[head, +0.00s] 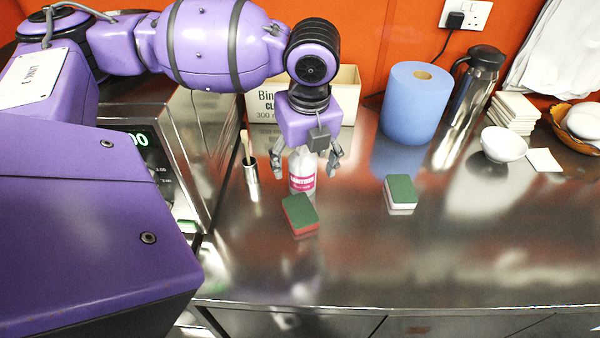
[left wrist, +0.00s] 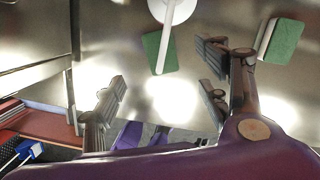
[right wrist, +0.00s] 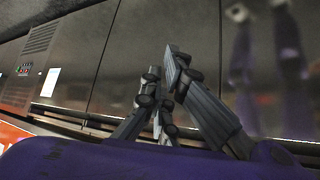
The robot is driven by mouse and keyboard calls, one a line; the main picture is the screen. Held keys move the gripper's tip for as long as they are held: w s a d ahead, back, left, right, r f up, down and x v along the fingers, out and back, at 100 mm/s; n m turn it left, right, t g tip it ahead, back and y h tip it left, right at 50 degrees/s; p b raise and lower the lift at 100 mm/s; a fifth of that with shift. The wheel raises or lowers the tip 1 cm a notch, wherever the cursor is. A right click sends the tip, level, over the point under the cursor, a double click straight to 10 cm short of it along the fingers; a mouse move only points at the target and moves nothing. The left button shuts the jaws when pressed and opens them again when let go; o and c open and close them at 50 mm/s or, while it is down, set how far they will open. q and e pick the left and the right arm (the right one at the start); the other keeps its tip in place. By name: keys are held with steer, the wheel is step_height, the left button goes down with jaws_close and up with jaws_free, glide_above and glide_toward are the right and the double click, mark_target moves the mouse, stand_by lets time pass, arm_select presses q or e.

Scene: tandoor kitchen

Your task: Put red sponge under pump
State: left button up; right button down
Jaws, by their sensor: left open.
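The red sponge (head: 300,213), red with a green top, lies on the steel counter in front of the pump bottle (head: 301,184), which is white with a pink label. In the left wrist view the pump's white nozzle (left wrist: 174,28) passes across the sponge's green top (left wrist: 151,48); its height above the sponge cannot be judged. My left gripper (head: 306,172) is open, empty and pointing down, overlapping the bottle's upper part in the head view. The bottle's top is hidden there. My right gripper (right wrist: 164,62) shows only in its wrist view, its fingertips together with nothing between them.
A white sponge with a green top (head: 400,192) lies to the right. A metal cup with sticks (head: 251,178) stands left of the bottle. A cardboard box (head: 347,92), blue paper roll (head: 414,105), flask (head: 470,95) and white bowl (head: 503,144) stand behind. The front counter is clear.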

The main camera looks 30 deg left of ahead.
arm_select(q)
step_height(320, 180, up, 8)
steer(key=d, duration=0.1)
steer(key=shift+s+p, duration=0.35)
steer(key=shift+s, duration=0.05)
steer(key=shift+f, duration=0.15)
stand_by(0.4)
